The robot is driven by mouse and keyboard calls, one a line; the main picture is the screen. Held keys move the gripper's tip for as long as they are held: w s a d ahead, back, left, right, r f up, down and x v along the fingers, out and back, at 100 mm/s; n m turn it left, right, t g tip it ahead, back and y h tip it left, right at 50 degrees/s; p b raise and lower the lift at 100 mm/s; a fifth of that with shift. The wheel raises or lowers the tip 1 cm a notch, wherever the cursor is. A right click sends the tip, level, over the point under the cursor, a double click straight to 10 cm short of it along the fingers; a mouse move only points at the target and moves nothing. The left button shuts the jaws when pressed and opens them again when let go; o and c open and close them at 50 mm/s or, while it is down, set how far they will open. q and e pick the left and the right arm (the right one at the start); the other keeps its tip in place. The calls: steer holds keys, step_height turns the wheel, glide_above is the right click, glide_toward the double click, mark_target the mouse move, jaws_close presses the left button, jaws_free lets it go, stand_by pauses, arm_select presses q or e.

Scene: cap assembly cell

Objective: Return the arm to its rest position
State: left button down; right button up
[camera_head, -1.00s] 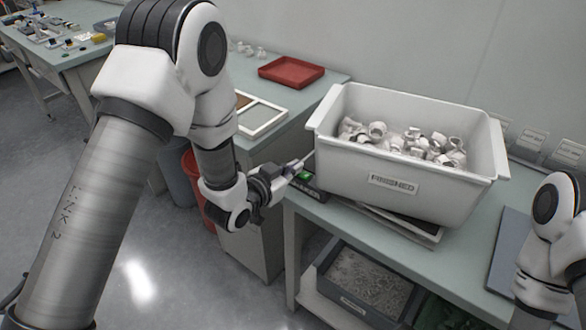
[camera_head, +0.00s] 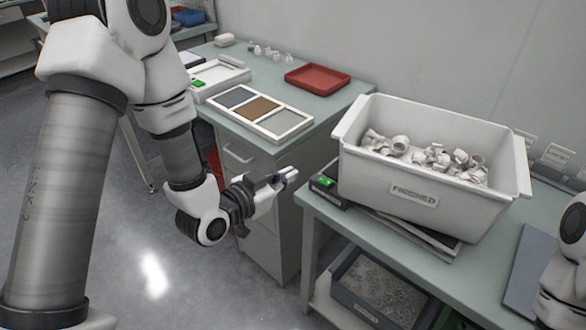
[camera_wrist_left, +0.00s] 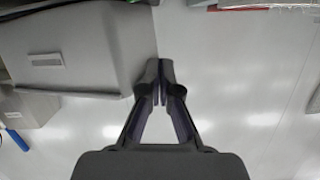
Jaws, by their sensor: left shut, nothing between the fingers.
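My left arm comes in from the left in the head view. My left gripper (camera_head: 290,175) is shut and empty. It hangs in the air in front of the drawer cabinet, left of the table with the finished bin. In the left wrist view the gripper's fingertips (camera_wrist_left: 160,75) meet above the grey floor. Part of my right arm (camera_head: 566,255) shows at the right edge of the head view, but its gripper is out of view.
A bin marked FINISHED (camera_head: 415,195), holding several pale parts, stands on the right table (camera_head: 490,262). A divided tray (camera_head: 295,122) and a red tray (camera_head: 318,78) lie on the cabinet top. A grey crate (camera_head: 352,302) sits below. Open floor (camera_head: 145,265) lies at left.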

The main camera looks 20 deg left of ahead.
arm_select(q)
steer(key=s+f+g+y+p, duration=0.2)
steer(key=s+f+g+p, duration=0.45)
steer(key=s+f, duration=0.65)
steer(key=s+a+f+n+g+y, duration=0.1)
steer(key=s+a+f+n+g, duration=0.1)
steer(key=s+f+g, duration=0.2)
steer(key=s+a+f+n+g+y, duration=0.1)
steer(key=s+f+n+g, duration=0.2)
steer(key=s+f, duration=0.3)
steer(key=s+g, duration=0.1)
steer(key=s, duration=0.3)
steer(key=shift+s+a+f+y+p, duration=0.15)
steer(key=shift+a+f+y+p, duration=0.15)
steer(key=shift+a+f, duration=0.05)
stand_by(3.5)
